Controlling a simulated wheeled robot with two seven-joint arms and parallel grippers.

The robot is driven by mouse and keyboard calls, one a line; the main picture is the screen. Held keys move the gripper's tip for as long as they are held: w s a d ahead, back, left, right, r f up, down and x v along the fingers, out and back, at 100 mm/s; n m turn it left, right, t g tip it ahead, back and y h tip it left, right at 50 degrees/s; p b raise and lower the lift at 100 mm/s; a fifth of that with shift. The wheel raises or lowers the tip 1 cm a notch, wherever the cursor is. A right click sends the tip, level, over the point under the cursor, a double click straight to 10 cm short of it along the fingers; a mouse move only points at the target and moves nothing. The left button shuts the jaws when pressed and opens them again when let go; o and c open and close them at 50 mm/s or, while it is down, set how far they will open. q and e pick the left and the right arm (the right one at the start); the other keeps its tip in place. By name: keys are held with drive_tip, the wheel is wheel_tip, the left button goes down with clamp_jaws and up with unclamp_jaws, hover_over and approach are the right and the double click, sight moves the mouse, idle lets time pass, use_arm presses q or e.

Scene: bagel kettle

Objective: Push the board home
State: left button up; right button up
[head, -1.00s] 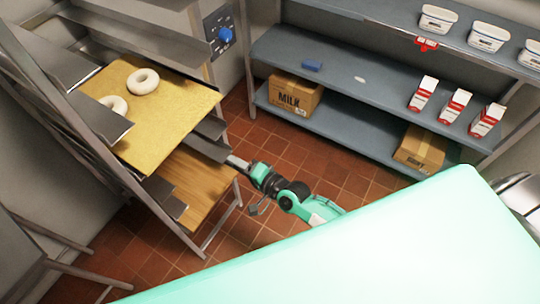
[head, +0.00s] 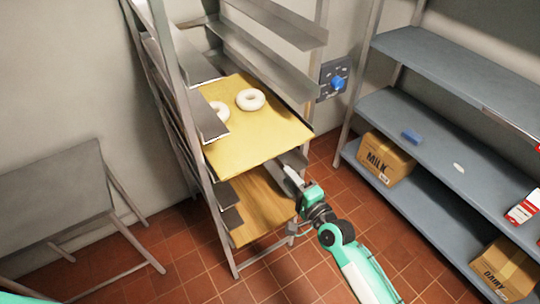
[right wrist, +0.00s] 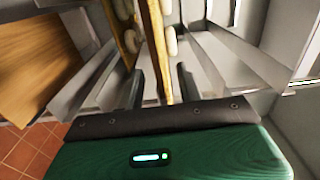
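The yellow board (head: 255,140) lies in the metal rack (head: 190,130) with two white bagels (head: 251,99) on it, one partly hidden by a rack shelf. Its front edge sticks out towards me. My right gripper (head: 290,178) is just in front of and below that edge, near its right part. In the right wrist view the two dark fingers (right wrist: 161,88) stand apart, with a yellow board edge (right wrist: 156,50) showing between them; contact cannot be told. White bagels show along that edge. My left gripper is out of view.
A plain wooden board (head: 262,208) sits lower in the rack. A blue-grey shelf unit (head: 425,150) with a milk box (head: 385,158) stands at right. A grey table (head: 60,195) is at left. A blue-knobbed wall panel (head: 335,82) is behind. Tiled floor between is clear.

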sight(269, 153)
drive_tip(key=b+x, duration=0.2)
drive_tip(key=x, duration=0.9)
drive_tip(key=shift+w, duration=0.1)
drive_tip(key=shift+c, duration=0.3)
clamp_jaws()
